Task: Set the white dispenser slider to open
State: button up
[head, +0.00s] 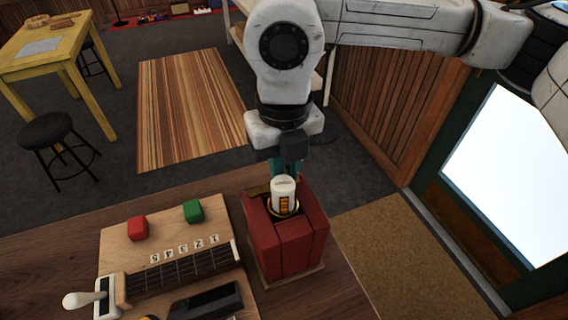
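A white upright cylinder (284,192) with a dark and yellow marked window stands in a round, gold-rimmed opening on top of a red box (284,245). I cannot tell for sure whether this is the dispenser slider. A white-knobbed lever (84,299) on a white slotted plate (106,298) is at the lower left, its handle pointing left. My gripper (285,168) points down at the white cylinder, with teal fingers just above and behind its top in the picture. The fingertips are partly hidden by the cylinder, so contact and opening are unclear.
The wooden counter (40,265) is bare at far left. A yellow table (45,48) stands beyond.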

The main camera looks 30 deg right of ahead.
aim_at(261, 189)
grip_shut()
jog(key=a+b, duration=0.1)
jog(key=a, duration=0.2)
jog(key=shift+w+f+b, duration=0.15)
jog(key=shift+w+b, duration=0.2)
jog(key=shift+b, duration=0.05)
jog(key=shift+a, duration=0.35)
jog(key=shift+r, duration=0.2)
jog(key=o, duration=0.6)
grip_release()
jog(key=shift+a, duration=0.2)
jog(key=shift+c, duration=0.2)
